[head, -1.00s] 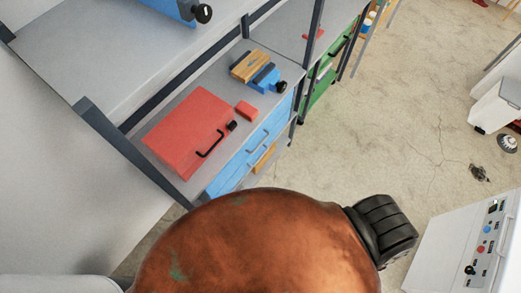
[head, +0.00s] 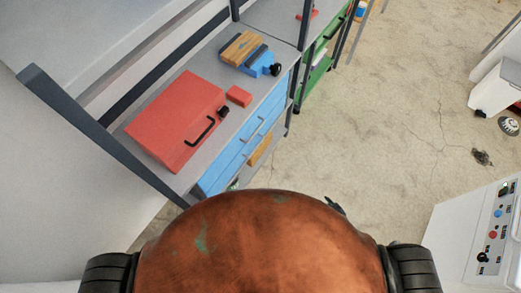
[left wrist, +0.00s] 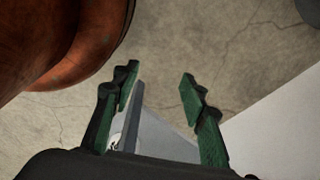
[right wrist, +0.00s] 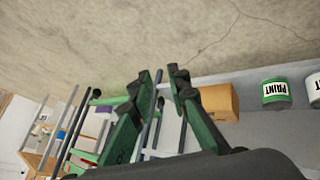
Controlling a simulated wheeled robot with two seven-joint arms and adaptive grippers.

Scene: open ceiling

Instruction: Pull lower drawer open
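The blue drawer unit (head: 245,145) is under the shelf top in the head view. Its front faces the floor at the right, and two silver handles show on it. The drawers look closed; its lower end is partly hidden by my orange body. Only a dark tip of my right gripper (head: 335,206) shows in the head view, apart from the drawers. In the right wrist view my right gripper (right wrist: 164,75) is open and empty, its tips a small gap apart. My left gripper (left wrist: 160,75) is open and empty over the floor, out of the head view.
A red toolbox (head: 175,120), a small red block (head: 239,96) and a blue vise (head: 262,65) stand on the shelf top. Paint cans (right wrist: 276,93) and a yellow-orange box (right wrist: 222,100) show in the right wrist view.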

